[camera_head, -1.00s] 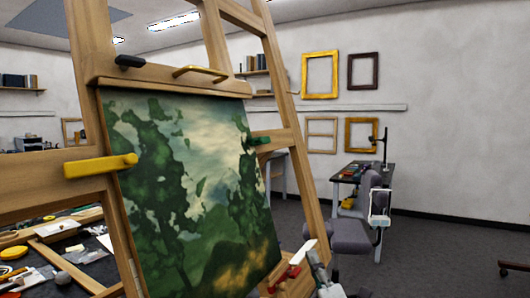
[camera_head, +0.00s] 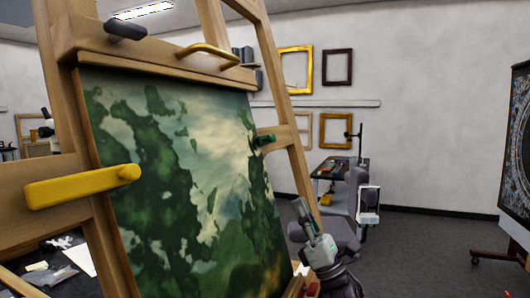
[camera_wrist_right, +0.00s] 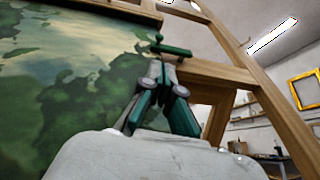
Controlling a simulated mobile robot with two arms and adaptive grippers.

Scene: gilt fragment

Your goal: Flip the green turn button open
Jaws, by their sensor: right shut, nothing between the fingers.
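The green turn button (camera_head: 266,139) sits on the easel's right upright, at the painting's right edge. In the right wrist view the green turn button (camera_wrist_right: 173,50) is a bar lying roughly sideways, with a small knob at its left end. My right gripper (camera_head: 301,207) is shut and empty, below and right of the button in the head view. In the right wrist view my right gripper (camera_wrist_right: 159,68) points up towards the button; whether its tips touch it I cannot tell. The painting (camera_head: 180,180) stands tilted on the wooden easel (camera_head: 290,165). My left gripper is not in view.
A yellow turn button (camera_head: 75,189) overlaps the painting's left edge. A black turn button (camera_head: 125,29) and a brass handle (camera_head: 207,52) are on the top bar. A workbench (camera_head: 335,166) and grey chair (camera_head: 335,232) stand behind. Open floor lies to the right.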

